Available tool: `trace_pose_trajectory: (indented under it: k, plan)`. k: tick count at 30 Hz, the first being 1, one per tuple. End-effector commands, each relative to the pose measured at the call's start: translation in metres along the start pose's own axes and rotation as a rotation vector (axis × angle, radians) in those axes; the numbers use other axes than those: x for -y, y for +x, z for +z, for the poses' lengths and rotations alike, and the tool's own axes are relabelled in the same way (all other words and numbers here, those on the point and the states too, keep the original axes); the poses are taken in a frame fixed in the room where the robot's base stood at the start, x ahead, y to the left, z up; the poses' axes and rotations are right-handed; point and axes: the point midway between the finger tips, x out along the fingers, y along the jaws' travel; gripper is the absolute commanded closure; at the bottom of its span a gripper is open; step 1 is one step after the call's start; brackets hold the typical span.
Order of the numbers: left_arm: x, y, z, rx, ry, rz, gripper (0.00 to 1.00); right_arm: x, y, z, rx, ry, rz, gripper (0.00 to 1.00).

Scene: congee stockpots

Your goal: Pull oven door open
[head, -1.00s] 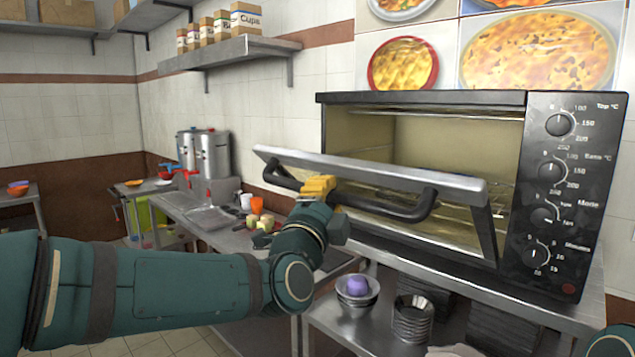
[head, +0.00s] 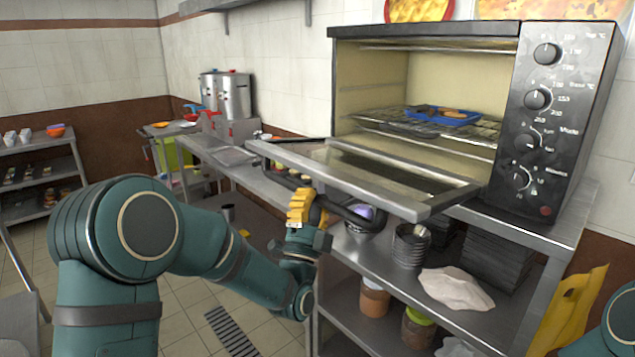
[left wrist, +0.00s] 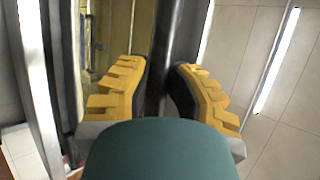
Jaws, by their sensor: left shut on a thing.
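The oven (head: 575,100) stands on a metal shelf unit with its door (head: 400,195) swung far down, close to level. The chamber is exposed, and a blue tray (head: 440,117) with something brown on it lies on the wire rack inside. My left gripper (head: 303,207) is shut on the black door handle (head: 350,214) near its left end. In the left wrist view, the yellow fingers (left wrist: 160,95) lie on both sides of the dark handle bar (left wrist: 163,55). Part of my right arm shows at the lower right edge; its gripper is out of view.
Below the door, the shelf holds a bowl with a purple thing (head: 363,213), stacked metal tins (head: 410,245), a whitish cloth (head: 455,288) and dark stacked trays (head: 495,258).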

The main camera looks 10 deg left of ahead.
Motion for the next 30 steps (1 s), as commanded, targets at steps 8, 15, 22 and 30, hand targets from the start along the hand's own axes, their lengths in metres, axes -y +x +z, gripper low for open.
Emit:
trace_pose_trajectory:
  k: [8,15,22,30]
  plan:
    - [-0.025,-0.011,0.005,-0.006,-0.043,-0.082,1.0,0.0,0.0,0.0,0.0,0.0,0.0,0.53]
    - [-0.031,-0.014,0.007,-0.006,-0.054,-0.11,1.0,0.0,0.0,0.0,0.0,0.0,0.0,0.53]
    - [-0.032,-0.015,0.007,-0.005,-0.055,-0.111,1.0,0.0,0.0,0.0,0.0,0.0,0.0,0.53]
    - [-0.032,-0.015,0.008,-0.004,-0.053,-0.11,0.49,0.0,0.0,0.0,0.0,0.0,0.0,0.53]
